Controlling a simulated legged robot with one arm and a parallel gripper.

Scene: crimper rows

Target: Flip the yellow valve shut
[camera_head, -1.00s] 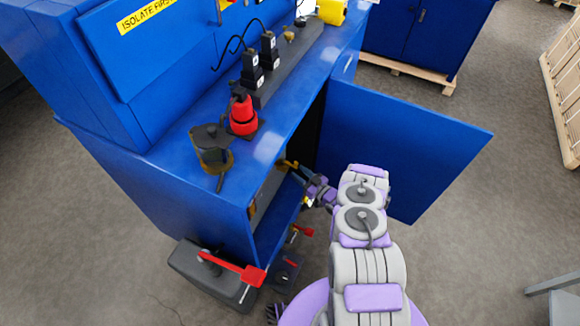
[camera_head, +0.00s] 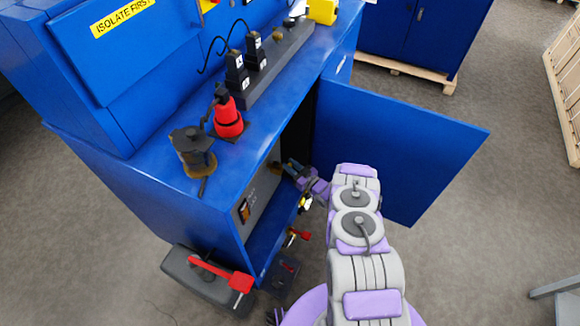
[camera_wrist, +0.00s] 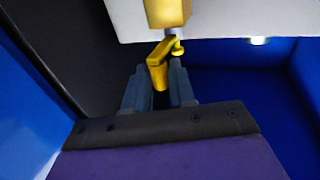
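The yellow valve (camera_wrist: 168,12) hangs from a pale panel at the top of the wrist view. Its yellow lever (camera_wrist: 160,62) points down towards my fingers, its lower end at the gap between the fingertips. My gripper (camera_wrist: 158,88) has its two dark fingers apart, one on each side of the lever's end. I cannot tell whether either finger touches it. In the head view my gripper (camera_head: 287,166) reaches into the open blue cabinet (camera_head: 262,245), and only a small, dim bit of the valve (camera_head: 273,168) shows by the fingertips.
The blue cabinet door (camera_head: 400,150) stands open right of my arm. A red-handled lever (camera_head: 220,273) and a smaller red handle (camera_head: 298,235) are low at the front. A red bottle-shaped object (camera_head: 228,118) and a dark pot (camera_head: 193,152) stand on top. The cabinet interior (camera_wrist: 235,105) right of my fingers looks clear.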

